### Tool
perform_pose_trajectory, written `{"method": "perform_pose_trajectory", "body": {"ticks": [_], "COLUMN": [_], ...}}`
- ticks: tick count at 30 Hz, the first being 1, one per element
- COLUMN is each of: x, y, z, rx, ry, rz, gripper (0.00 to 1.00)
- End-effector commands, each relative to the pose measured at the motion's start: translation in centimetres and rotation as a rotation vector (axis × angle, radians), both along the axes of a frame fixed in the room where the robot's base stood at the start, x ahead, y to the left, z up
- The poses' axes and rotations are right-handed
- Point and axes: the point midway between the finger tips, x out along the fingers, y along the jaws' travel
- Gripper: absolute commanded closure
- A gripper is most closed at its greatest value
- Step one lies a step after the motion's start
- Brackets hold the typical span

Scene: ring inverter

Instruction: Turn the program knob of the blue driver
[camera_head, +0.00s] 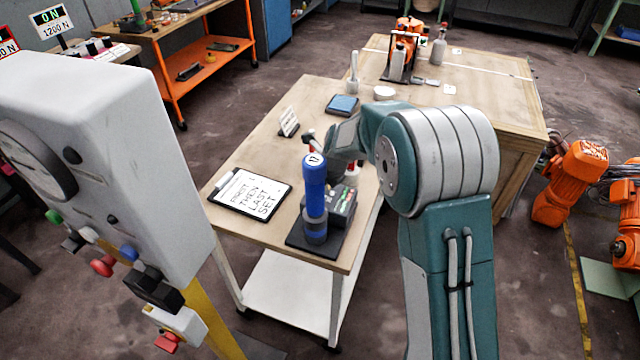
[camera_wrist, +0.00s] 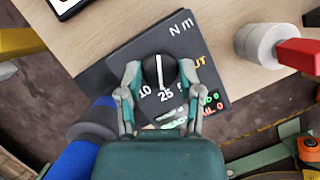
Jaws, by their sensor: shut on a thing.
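The blue driver (camera_head: 315,190) stands upright on a dark base (camera_head: 297,240) on the wooden workbench. Its dark control box (camera_head: 345,203) with small lit rows is beside it, partly hidden by my arm. In the wrist view the round black program knob (camera_wrist: 159,70) has a white line, its lower end near the printed "25"; "10" is to the left and a partly hidden number to the right. My gripper (camera_wrist: 160,80) has one finger on each side of the knob, shut on it. Part of the blue driver (camera_wrist: 75,155) shows at lower left.
A clipboard (camera_head: 250,193) reading "FIRST THEN LAST SET" lies left of the driver. A small card (camera_head: 288,122) and blue pad (camera_head: 342,105) are farther back. A grey roller-like thing (camera_wrist: 257,44) with a red end is right of the knob. A gauge machine (camera_head: 110,150) stands at left.

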Motion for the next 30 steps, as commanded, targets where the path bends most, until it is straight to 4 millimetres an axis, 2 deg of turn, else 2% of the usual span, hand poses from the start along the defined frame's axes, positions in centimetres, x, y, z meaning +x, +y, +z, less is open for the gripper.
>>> {"method": "perform_pose_trajectory", "body": {"ticks": [14,30], "x": [-0.09,-0.05], "y": [-0.11,-0.20], "z": [-0.38,-0.45], "rx": [-0.003,-0.003], "ry": [0.006,0.007], "rz": [0.031,0.201], "gripper": [1.00,1.00]}}
